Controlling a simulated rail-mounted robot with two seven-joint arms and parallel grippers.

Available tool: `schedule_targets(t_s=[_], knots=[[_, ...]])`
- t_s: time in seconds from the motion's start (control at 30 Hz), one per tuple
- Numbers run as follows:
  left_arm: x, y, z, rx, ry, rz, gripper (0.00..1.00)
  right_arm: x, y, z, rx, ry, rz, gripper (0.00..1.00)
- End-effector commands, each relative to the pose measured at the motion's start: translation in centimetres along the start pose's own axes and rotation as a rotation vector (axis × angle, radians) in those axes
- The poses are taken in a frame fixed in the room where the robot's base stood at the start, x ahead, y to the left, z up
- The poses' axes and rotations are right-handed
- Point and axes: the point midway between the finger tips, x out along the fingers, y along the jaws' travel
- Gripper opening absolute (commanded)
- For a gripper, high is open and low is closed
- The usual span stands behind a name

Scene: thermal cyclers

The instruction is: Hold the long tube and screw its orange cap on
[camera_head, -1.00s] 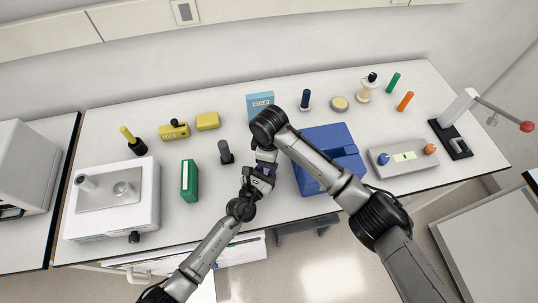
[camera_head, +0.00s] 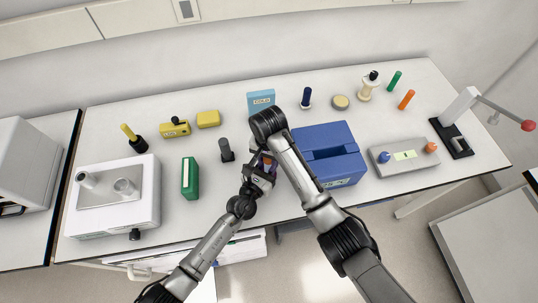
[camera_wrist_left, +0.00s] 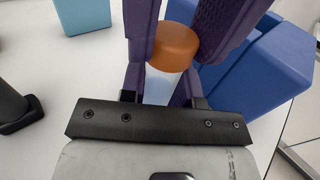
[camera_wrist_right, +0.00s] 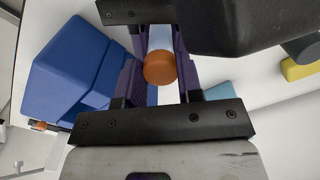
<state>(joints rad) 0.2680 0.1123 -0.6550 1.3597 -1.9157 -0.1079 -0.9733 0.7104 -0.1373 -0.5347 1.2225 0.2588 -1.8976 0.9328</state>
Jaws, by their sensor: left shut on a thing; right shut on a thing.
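The long tube (camera_wrist_left: 160,88) is pale and translucent, with the orange cap (camera_wrist_left: 173,47) at its end. My left gripper (camera_wrist_left: 163,75) is shut on the tube. My right gripper (camera_wrist_right: 159,72) is shut around the orange cap, which also shows in the right wrist view (camera_wrist_right: 159,68). Both grippers' purple fingers meet closely around the tube and cap. In the head view the two grippers are together above the table's front middle, where the arms mostly hide the tube. The thread between cap and tube is hidden, so I cannot tell how tight the cap is.
A blue box (camera_head: 328,155) stands just right of the grippers. A green box (camera_head: 190,178) and a dark upright holder (camera_head: 226,150) stand to the left. A light blue box (camera_head: 261,100) is behind. A grey block (camera_head: 404,160) with coloured knobs is at the right.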

Motion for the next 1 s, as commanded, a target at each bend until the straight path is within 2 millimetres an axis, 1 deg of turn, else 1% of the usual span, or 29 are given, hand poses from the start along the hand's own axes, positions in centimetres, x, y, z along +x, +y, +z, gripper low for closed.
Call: schedule_targets(t_s=[0.03,0.1,0.2,0.33,0.4,0.5,0.77,0.8,1.0], knots=[[-0.04,-0.01,-0.1,0.0,0.002,0.0,0.0,-0.04,-0.26,0.18,0.122,-0.005,-0.006,0.12],[-0.04,-0.01,-0.11,0.0,0.002,0.0,0.0,-0.03,-0.31,0.15,0.31,-0.005,-0.005,0.12],[-0.05,-0.01,-0.12,0.0,0.002,0.0,0.0,-0.07,-0.38,0.09,0.55,-0.005,-0.005,0.12],[-0.05,-0.01,-0.13,0.0,0.003,0.0,0.0,-0.03,-0.33,-0.02,0.77,-0.003,-0.002,0.12],[-0.05,-0.01,-0.14,0.0,0.003,0.0,0.0,-0.01,-0.32,-0.05,0.838,-0.002,-0.001,0.12],[-0.05,0.0,-0.15,0.0,0.003,0.0,0.0,0.01,-0.25,-0.11,0.882,-0.001,0.0,0.12],[-0.06,0.02,-0.15,0.0,0.003,0.0,0.0,-0.01,-0.23,-0.14,0.884,0.001,0.0,0.12],[-0.06,0.02,-0.15,0.0,0.003,0.0,0.0,-0.01,-0.23,-0.14,0.884,0.001,0.0,0.36],[-0.05,0.03,-0.14,0.0,0.003,0.0,0.0,0.02,-0.23,-0.13,0.882,0.0,0.0,0.56]])
